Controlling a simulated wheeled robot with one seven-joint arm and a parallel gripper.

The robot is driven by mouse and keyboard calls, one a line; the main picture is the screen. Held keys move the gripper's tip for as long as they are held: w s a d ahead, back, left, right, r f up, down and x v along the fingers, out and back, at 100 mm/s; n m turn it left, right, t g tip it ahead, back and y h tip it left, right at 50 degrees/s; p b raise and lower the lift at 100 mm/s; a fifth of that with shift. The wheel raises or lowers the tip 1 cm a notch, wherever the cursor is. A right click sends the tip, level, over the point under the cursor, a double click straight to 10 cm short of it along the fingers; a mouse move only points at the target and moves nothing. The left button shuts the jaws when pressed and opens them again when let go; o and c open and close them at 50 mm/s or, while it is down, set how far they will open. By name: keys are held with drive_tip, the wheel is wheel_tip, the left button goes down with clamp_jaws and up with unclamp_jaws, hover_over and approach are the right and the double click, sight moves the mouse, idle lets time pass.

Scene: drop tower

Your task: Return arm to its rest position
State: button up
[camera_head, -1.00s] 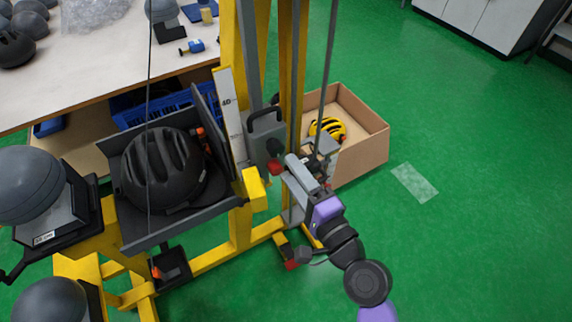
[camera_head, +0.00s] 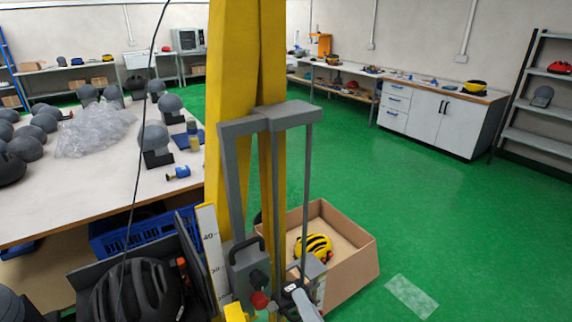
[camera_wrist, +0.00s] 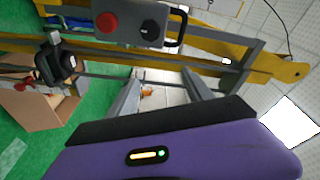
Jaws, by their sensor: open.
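My gripper (camera_wrist: 160,88) is open and empty in the wrist view, with two grey fingers reaching out from its purple body. In the head view only a small grey part of my gripper shows at the bottom edge, close to the drop tower's grey control box (camera_head: 246,268) with its red button. The wrist view also shows the control box (camera_wrist: 128,14) beyond the fingers, with a gap that I cannot judge. The rest of my arm is out of the head view.
The yellow tower column (camera_head: 232,120) stands directly ahead. A black helmet (camera_head: 138,292) sits in the tower's tray at lower left. A cardboard box (camera_head: 352,262) with a yellow helmet (camera_head: 313,246) stands behind the tower. A worktable (camera_head: 95,190) is left; green floor at right is open.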

drive_tip(key=s+d+n+h, duration=0.2)
drive_tip(key=s+d, duration=0.3)
drive_tip(key=s, duration=0.6)
drive_tip(key=s+d+f+n+g+h, duration=0.1)
drive_tip(key=s+d+n, duration=0.3)
drive_tip(key=s, duration=0.7)
drive_tip(key=s+d+n+g+h, duration=0.1)
drive_tip(key=s+d+n+h, duration=0.2)
drive_tip(key=s+d, duration=0.3)
drive_tip(key=s+h, duration=0.1)
drive_tip(key=s, duration=0.4)
drive_tip(key=shift+d+f, duration=0.35)
